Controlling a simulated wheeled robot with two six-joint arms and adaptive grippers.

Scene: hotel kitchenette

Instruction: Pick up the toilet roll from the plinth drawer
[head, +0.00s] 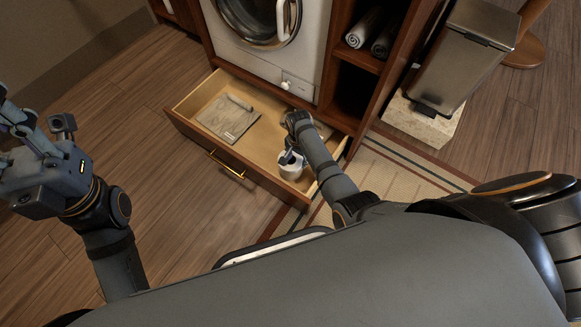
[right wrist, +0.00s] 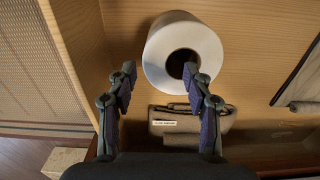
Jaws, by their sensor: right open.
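The white toilet roll (head: 291,170) stands on end in the open plinth drawer (head: 186,125), near its front right corner. In the right wrist view the roll (right wrist: 160,52) shows its round end and dark core hole. My right gripper (head: 287,157) reaches down into the drawer at the roll. In the right wrist view its two fingers (right wrist: 160,85) are apart, with their tips near the roll's lower edge in the picture; I cannot tell whether they touch it. My left gripper (head: 22,135) is at the far left, over the floor, away from the drawer; its jaw opening is unclear.
A grey-brown flat item (head: 228,120) with a light rod lies in the drawer's left part. A grey pouch-like item (right wrist: 190,120) with a white label lies beside the fingers. The washing machine (head: 290,70) stands above. A pedal bin (head: 465,55) stands at right.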

